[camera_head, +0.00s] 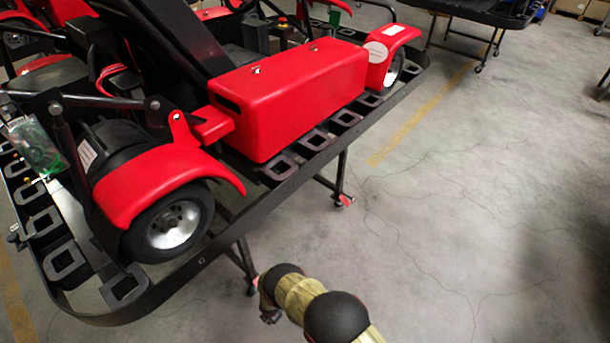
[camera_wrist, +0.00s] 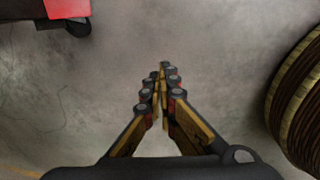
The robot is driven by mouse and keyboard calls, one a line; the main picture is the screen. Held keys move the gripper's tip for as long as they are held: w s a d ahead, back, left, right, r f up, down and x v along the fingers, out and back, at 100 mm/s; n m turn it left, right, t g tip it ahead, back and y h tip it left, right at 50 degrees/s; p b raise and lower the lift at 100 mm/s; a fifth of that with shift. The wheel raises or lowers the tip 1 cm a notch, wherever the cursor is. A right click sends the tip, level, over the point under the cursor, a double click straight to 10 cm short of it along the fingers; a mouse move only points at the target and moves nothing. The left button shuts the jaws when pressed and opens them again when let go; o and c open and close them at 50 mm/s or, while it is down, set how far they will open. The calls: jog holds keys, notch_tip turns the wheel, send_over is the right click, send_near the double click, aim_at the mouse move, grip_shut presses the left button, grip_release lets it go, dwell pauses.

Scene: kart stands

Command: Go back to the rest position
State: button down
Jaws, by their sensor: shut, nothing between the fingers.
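My gripper (camera_wrist: 161,72) shows in the wrist view with its fingers together and nothing between them, over bare concrete floor. The arm and the stand appear apart, though how far I cannot tell.
The concrete floor (camera_head: 480,190) to the right is clear. A stand leg with a caster (camera_head: 343,199) stands just above my arm. Another stand (camera_head: 480,15) is at the back right. In the wrist view a ribbed, barrel-like round thing (camera_wrist: 298,105) is at the right edge.

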jog(key=s+d+r+m+g+h, duration=0.25)
jog(key=s+d+m, duration=0.5)
jog(key=s, duration=0.45)
jog(key=w+d+r+m+g, duration=0.15)
jog(key=r+m, duration=0.25)
jog(key=r, duration=1.1)
jog(key=w+d+r+m, duration=0.3)
jog(key=r+m, duration=0.2)
jog(key=r, duration=1)
jog(key=w+d+r+m, duration=0.2)
jog(key=w+r+m, duration=0.15)
jog(key=r, duration=1.15)
jog(key=s+d+r+m+t, duration=0.2)
jog(key=d+r, duration=0.4)
jog(key=r, duration=0.7)
jog(key=s+d+r+m+t+y, duration=0.1)
jog(key=s+d+r+m+t, duration=0.2)
jog(key=s+d+r, duration=0.4)
jog(key=s+d+r+m+t, duration=0.2)
jog(key=d+r, duration=0.5)
jog(key=r, duration=1.2)
jog(key=s+t, duration=0.1)
jog(key=s, duration=0.1)
jog(key=shift+s+d+r+m+t, duration=0.2)
jog(key=shift+s+m+t, duration=0.1)
jog(key=shift+m, duration=0.1)
